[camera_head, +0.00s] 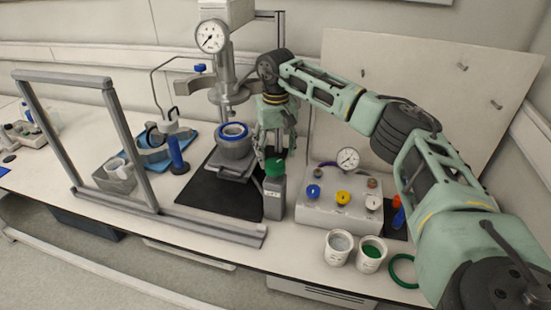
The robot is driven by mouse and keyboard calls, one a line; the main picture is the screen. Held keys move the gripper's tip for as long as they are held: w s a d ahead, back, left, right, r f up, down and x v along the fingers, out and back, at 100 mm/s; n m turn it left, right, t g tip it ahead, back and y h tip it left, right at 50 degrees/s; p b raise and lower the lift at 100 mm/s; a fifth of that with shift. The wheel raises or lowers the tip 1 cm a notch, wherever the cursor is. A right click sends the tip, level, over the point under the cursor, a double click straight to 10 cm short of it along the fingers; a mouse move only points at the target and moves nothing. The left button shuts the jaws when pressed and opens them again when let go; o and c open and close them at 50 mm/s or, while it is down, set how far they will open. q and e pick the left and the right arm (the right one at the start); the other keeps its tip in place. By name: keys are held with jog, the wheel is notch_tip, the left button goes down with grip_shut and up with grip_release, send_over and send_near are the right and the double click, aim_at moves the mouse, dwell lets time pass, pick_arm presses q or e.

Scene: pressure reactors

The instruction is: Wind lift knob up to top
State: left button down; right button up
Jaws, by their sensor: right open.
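The reactor (228,88) stands at the back middle, with a round gauge (211,37) on top. Below its head, a grey vessel (235,147) with a blue rim sits on a small grey platform (230,167), with a gap between head and vessel. A green knob (274,168) tops a grey upright body (273,197) just right of the platform; I cannot tell for sure that it is the lift knob. My right gripper (273,153) points down just above this knob, open; contact cannot be told. My left gripper is not in view.
A control box (340,208) with coloured knobs and a gauge stands right of the green knob. Two white cups (338,247) and a green ring (404,270) lie near the front edge. A grey frame (130,150) stands left. A dark mat (205,190) lies under the reactor.

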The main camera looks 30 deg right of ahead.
aim_at(276, 162)
notch_tip(276, 162, down, 3)
jog(key=shift+s+p, duration=0.1)
jog(key=shift+p, duration=0.2)
jog(key=shift+f, duration=0.25)
jog(key=c, duration=1.1)
